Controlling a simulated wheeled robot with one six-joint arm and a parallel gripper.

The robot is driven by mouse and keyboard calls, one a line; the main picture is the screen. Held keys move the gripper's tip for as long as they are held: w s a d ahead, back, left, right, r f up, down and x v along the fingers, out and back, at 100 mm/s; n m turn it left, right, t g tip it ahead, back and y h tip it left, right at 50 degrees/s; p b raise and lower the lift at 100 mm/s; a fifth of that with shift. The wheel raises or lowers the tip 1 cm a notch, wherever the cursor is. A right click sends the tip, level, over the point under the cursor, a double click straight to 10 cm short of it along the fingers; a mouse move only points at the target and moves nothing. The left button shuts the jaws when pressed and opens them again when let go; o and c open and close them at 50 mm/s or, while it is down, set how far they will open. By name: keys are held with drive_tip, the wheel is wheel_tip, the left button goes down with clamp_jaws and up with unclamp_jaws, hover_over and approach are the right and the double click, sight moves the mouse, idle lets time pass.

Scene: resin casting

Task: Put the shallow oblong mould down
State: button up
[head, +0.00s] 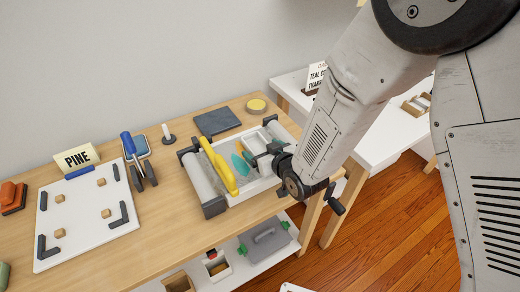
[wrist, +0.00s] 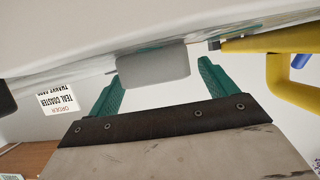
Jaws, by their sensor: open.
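My gripper (head: 257,156) is over the right part of a white tray-like station (head: 257,188) on the wooden bench. Its teal fingers (wrist: 158,82) are open in the wrist view. A pale grey rounded block (wrist: 153,65) shows between the fingertips, with a gap on both sides; it may be the end of the shallow oblong mould. In the head view a pale rectangular piece (head: 254,141) lies just beyond the fingers. I cannot tell for sure that it is the mould, as my wrist hides part of it.
A yellow handled piece (head: 218,166) stands in the station's left part, beside a grey roller (head: 199,180). A white board (head: 84,214) with corner stops, a PINE sign (head: 77,158) and a dark slab (head: 217,121) are on the bench.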

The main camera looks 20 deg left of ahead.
sight(258, 148)
drive_tip(key=shift+x, duration=1.4)
drive_tip(key=c, duration=1.2)
drive_tip(key=shift+r, duration=0.1)
